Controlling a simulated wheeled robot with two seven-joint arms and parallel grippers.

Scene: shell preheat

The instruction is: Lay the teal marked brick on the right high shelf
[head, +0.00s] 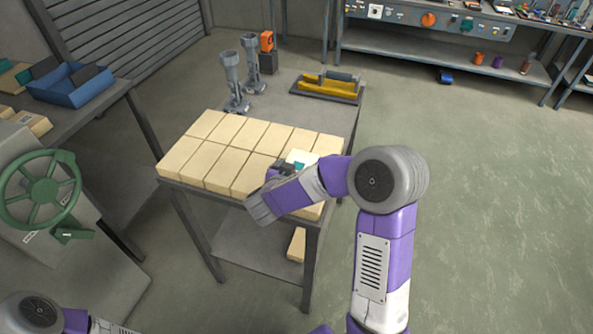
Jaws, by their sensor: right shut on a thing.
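A pale brick with a teal mark (301,157) shows at the right part of the block of tan bricks on the metal table (215,197). My right forearm and wrist partly cover it. My right gripper (286,165) is at this brick and shut on it; its fingertips are mostly hidden. I cannot tell whether the brick is clear of the bricks under it. My left arm shows only at the bottom left corner, and its gripper is out of view. I cannot make out which surface is the right high shelf.
Tan bricks (205,150) fill the table's near part. Grey metal stands (232,82), an orange device (267,42) and a yellow tool on a tray (328,85) stand behind. A green handwheel (42,188) is at left. A workbench (440,50) is at back right. Floor at right is clear.

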